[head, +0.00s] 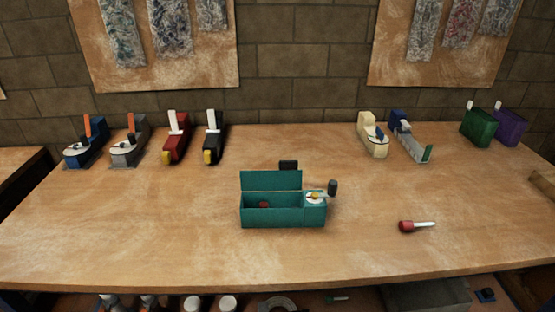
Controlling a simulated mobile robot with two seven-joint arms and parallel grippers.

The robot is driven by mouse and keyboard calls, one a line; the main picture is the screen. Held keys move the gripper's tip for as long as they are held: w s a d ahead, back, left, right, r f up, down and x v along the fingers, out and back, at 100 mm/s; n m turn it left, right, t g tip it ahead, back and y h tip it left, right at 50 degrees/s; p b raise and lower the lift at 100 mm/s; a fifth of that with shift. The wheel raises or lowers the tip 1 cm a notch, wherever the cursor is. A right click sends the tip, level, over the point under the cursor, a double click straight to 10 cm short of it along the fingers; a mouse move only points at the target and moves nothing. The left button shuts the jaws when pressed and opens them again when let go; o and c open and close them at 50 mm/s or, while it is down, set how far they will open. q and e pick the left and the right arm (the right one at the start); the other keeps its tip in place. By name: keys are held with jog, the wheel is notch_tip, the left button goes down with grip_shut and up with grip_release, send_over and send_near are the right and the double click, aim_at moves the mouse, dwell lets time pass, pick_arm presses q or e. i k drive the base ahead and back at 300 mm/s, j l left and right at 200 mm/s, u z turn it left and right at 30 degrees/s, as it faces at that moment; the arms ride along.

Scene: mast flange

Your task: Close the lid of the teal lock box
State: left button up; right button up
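The teal lock box (268,217) stands near the middle of the wooden table. Its teal lid (271,180) is up, standing roughly upright along the back edge. A small reddish-brown round thing (264,205) lies inside the open compartment. On the box's right part is a white disc with a yellow centre (315,196), and a dark green knob (332,187) sticks up beside it. A small black block (288,165) shows behind the lid, partly hidden. Neither of my grippers is in the head view.
A red-handled screwdriver-like tool (408,226) lies right of the box on the wooden table (130,230). Several blue, grey, red and black devices (176,140) stand at the back left. More devices (375,138) and green and purple blocks (478,127) stand at the back right. The table front is clear.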

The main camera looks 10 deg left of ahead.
aim_at(287, 178)
jog(key=k+l+z, duration=0.1)
jog(key=l+z, duration=0.15)
jog(key=z, duration=0.15)
jog(key=l+z, duration=0.25)
jog(key=z, duration=0.15)
